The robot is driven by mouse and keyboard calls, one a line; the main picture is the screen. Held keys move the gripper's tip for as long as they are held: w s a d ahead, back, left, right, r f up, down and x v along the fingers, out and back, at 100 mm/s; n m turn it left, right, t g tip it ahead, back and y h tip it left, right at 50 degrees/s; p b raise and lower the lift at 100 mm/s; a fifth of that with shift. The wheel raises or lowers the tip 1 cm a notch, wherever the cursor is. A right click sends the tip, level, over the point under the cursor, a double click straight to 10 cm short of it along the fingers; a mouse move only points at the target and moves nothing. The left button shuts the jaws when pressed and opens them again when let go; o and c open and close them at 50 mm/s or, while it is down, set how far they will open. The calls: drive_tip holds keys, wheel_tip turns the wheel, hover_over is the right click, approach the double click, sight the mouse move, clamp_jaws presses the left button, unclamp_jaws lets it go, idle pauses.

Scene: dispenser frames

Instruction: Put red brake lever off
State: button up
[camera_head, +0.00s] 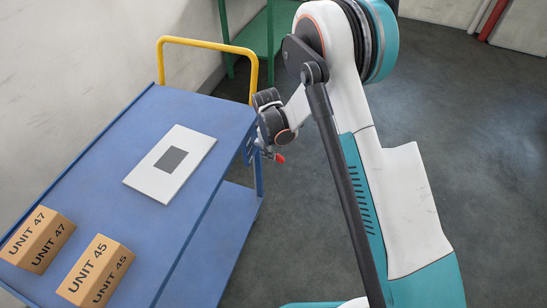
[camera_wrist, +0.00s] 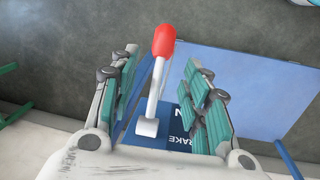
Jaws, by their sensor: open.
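The brake lever (camera_wrist: 158,75) has a red knob and a pale metal shaft. In the wrist view it rises from a round pivot on a blue panel (camera_wrist: 175,141) of the cart, beside partly hidden white lettering that reads "RAKE" and "N". My gripper (camera_wrist: 160,58) is open, with one finger on each side of the shaft; I see gaps and no clear contact. The knob reaches past the fingertips. In the head view the red knob (camera_head: 279,158) shows just below my wrist at the cart's right end, and my fingers are mostly hidden there.
The blue cart (camera_head: 95,140) has a yellow handle (camera_head: 212,47) and a lower shelf. On its top are two boxes, Unit 47 (camera_head: 38,240) and Unit 45 (camera_head: 96,272), and a white panel (camera_head: 172,163). A green frame (camera_head: 262,35) stands behind. The floor to the right is clear.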

drive_tip(key=f, duration=0.1)
drive_tip(key=f+b, duration=0.1)
drive_tip(key=f, duration=0.2)
drive_tip(key=shift+w+d+f, duration=0.15)
drive_tip(key=shift+w+f, duration=0.2)
drive_tip(key=shift+f, duration=0.05)
clamp_jaws()
